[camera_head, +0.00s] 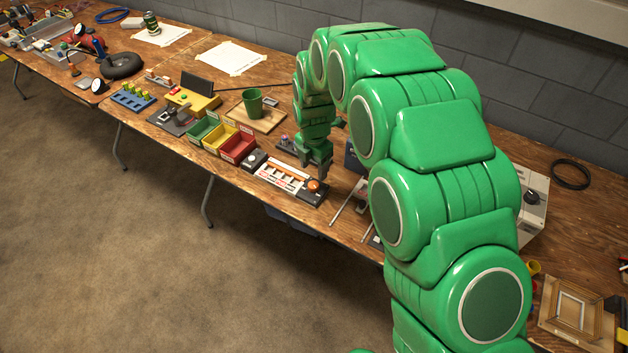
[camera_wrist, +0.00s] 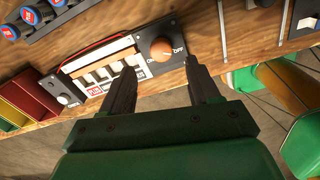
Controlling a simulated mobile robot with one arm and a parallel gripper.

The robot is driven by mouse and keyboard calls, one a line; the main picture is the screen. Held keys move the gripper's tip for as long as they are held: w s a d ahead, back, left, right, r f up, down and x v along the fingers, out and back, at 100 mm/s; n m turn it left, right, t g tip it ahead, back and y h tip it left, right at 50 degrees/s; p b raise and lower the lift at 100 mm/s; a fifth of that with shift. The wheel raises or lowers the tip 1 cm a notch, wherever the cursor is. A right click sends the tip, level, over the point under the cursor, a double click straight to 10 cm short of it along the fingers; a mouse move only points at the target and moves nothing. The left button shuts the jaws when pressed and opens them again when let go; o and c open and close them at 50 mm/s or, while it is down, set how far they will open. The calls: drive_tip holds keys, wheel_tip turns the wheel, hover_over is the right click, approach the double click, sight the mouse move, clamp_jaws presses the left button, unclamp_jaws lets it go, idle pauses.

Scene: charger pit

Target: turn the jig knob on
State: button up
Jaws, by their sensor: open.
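The jig knob (camera_head: 314,185) is a round orange knob on a dark panel at the right end of the white jig (camera_head: 281,176), near the bench's front edge. In the wrist view the knob (camera_wrist: 161,48) sits just beyond my fingertips, with small lettering beside it; which way it points I cannot tell. My gripper (camera_head: 317,172) reaches down just behind the knob in the head view. In the wrist view my gripper (camera_wrist: 161,69) is open and empty, one finger towards each side of the knob, apparently not touching it. The jig (camera_wrist: 101,70) has several orange-and-white slots.
Two thin rods (camera_head: 345,203) lie to the right. A green cup (camera_head: 252,103) stands on a wooden board behind. Floor lies open in front of the bench.

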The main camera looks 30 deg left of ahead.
sight(314, 184)
wheel_tip(314, 184, down, 7)
drive_tip(key=shift+r, duration=0.2)
drive_tip(key=shift+c, duration=0.4)
drive_tip(key=c, duration=1)
